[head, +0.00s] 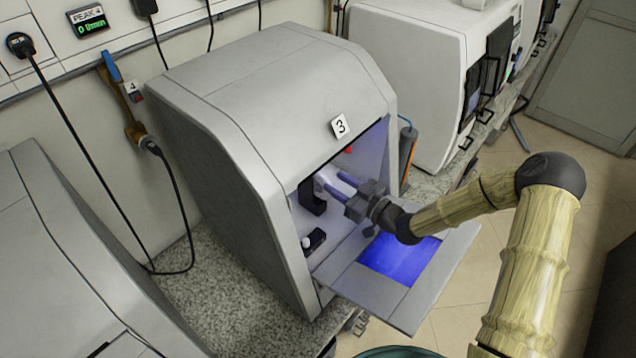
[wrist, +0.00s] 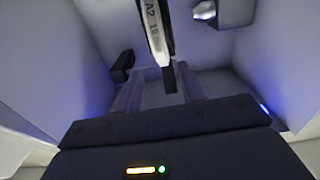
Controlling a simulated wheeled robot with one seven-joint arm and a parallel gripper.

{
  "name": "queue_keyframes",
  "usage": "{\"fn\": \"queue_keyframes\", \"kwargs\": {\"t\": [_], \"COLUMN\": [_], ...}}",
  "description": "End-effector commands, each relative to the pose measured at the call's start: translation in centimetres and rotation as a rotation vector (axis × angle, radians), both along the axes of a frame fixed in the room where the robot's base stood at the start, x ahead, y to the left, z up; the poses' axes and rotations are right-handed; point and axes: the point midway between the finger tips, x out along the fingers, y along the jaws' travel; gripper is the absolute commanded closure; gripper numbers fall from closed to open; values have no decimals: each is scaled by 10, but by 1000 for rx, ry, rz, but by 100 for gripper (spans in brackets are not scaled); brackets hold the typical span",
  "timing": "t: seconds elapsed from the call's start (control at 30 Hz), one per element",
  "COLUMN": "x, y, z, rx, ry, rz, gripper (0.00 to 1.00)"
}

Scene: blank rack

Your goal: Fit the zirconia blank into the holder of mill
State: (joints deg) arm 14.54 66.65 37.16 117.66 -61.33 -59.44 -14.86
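The mill (head: 265,125) marked 3 stands on the bench with its front door open. My gripper (head: 330,183) reaches through the opening. In the wrist view, my gripper (wrist: 158,72) has its two fingers spread apart, with nothing clamped between them. The zirconia blank (wrist: 153,27) shows nearly edge-on just beyond the fingertips, with A2 lettering on its rim. It sits against the dark holder (wrist: 169,32); its full seating is hidden. In the head view, a black part (head: 312,199) shows inside the mill beside my fingers.
The lowered door (head: 375,290) with a blue window lies under my wrist. The chamber walls stand close around my fingers. A small black block (head: 314,240) with a white knob is near the opening's lower left. Another machine (head: 425,75) stands to the right.

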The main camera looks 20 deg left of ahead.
Motion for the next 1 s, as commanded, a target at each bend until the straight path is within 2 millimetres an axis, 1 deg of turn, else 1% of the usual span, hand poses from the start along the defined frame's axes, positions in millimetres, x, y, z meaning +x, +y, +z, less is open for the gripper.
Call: {"fn": "queue_keyframes", "kwargs": {"t": [0.07, 0.17, 0.43, 0.5, 0.6, 1.0], "x": [0, 1, 5, 9, 12, 15], "y": [-1, 4, 34, 44, 52, 51], "z": [0, 2, 10, 9, 7, 5], "rx": [0, 0, 1, 1, -1, -1], "ry": [0, 0, 2, 0, 0, 0], "rz": [-1, 1, 8, 8, 8, 3], "gripper": [60, 60, 60, 60, 60, 60]}}
